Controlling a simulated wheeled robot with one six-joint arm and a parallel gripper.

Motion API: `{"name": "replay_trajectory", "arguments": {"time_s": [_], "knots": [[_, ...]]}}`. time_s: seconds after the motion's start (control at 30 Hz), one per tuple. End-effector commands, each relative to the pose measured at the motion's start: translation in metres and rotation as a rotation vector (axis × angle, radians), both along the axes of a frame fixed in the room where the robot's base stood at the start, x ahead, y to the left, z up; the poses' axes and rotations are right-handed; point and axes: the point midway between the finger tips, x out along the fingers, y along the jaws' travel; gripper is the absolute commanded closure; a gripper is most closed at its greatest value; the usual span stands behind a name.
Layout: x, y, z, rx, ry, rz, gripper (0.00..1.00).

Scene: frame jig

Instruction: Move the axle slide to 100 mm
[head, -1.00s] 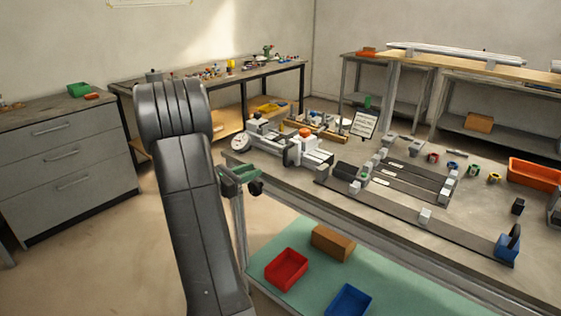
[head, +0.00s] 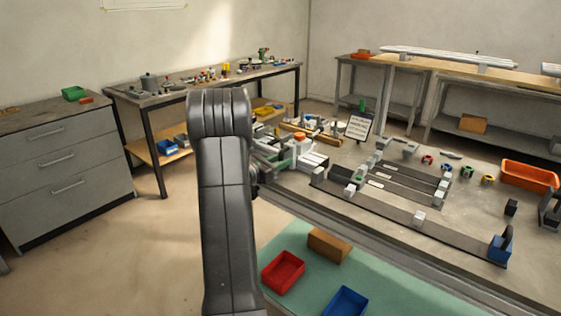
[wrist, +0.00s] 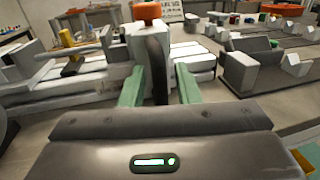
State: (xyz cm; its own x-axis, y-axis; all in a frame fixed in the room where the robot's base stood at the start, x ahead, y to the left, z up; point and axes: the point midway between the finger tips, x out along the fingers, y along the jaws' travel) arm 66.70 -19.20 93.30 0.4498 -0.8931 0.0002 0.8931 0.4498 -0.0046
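A slide unit stands at the near left end of the bench. Its white block (head: 301,151) carries an orange knob (head: 299,137), which also shows at the top of the wrist view (wrist: 147,11). I take this unit to be the axle slide; no scale reading is legible. A dark upright wheel or handle (wrist: 158,68) stands edge-on at the block's near side. My gripper (wrist: 160,88) has its two green fingers apart, one on each side of that dark part, with a visible gap at the right finger. Contact on the left is unclear. In the head view my arm hides the gripper.
Dark rails with small grey blocks (head: 419,218) lie right of the slide unit. A sign (head: 359,127) stands behind. A blue holder (head: 500,248) and an orange bin (head: 529,176) are at the right. Red (head: 283,271) and blue (head: 345,302) bins sit on the lower shelf.

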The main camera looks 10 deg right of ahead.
Motion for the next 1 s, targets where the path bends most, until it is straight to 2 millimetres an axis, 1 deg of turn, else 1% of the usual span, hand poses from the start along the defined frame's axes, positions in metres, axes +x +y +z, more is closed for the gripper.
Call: {"name": "replay_trajectory", "arguments": {"time_s": [0.17, 0.2, 0.33, 0.57, 0.8, 1.0], "knots": [[0.0, 0.0, 0.0, 0.0, 0.0, 0.0, 0.71], [0.0, 0.0, 0.0, 0.0, 0.0, 0.0, 0.75], [0.0, 0.0, 0.0, 0.0, 0.0, 0.0, 1.0], [0.001, 0.001, -0.001, 0.0, 0.0, 0.0, 1.0], [0.02, 0.016, -0.001, 0.001, -0.002, 0.002, 1.0], [0.02, 0.017, 0.0, 0.0, -0.001, 0.004, 1.0]]}}
